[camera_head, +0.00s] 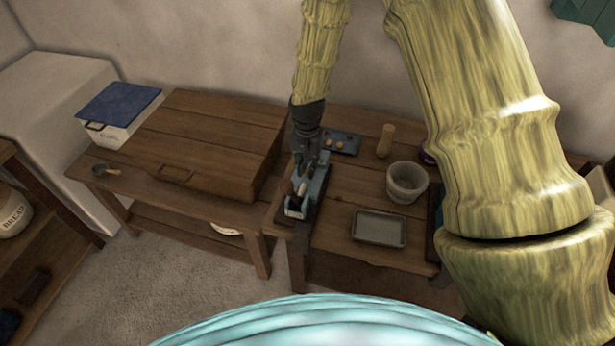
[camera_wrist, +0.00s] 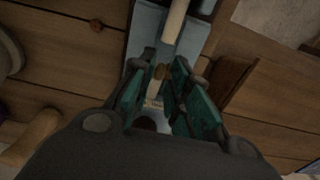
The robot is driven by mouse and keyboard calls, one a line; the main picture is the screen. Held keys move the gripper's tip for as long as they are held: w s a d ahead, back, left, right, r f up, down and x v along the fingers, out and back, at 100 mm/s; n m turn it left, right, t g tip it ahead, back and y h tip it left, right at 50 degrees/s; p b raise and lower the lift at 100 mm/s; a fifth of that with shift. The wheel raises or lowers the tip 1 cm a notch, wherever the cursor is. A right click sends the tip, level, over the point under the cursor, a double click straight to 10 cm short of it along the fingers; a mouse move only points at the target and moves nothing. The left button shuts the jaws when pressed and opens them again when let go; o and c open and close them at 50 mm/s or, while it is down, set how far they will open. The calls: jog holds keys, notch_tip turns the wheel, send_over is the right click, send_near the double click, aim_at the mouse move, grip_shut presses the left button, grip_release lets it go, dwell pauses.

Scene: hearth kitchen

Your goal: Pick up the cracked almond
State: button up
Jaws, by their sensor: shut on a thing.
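My gripper (camera_head: 311,160) points down over a grey-blue nutcracker (camera_head: 318,190) on the wooden table. In the wrist view my gripper (camera_wrist: 164,72) has its green fingers close together around a small brown almond (camera_wrist: 160,72), over the nutcracker's body (camera_wrist: 146,22). The almond's cracks are too small to make out. In the head view the almond is hidden by the fingers. The nutcracker's pale handle (camera_wrist: 175,20) runs away from the fingers in the wrist view.
A blue tray (camera_head: 352,148) with several small nuts lies behind my gripper. A wooden cylinder (camera_head: 384,142), a grey pot (camera_head: 407,184) and a shallow grey tray (camera_head: 379,228) stand to the right. A large wooden box (camera_head: 205,135) with a handle stands close on the left.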

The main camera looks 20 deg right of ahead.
aim_at(307, 170)
jog(key=shift+r+p, duration=2.15)
jog(key=shift+r, duration=0.85)
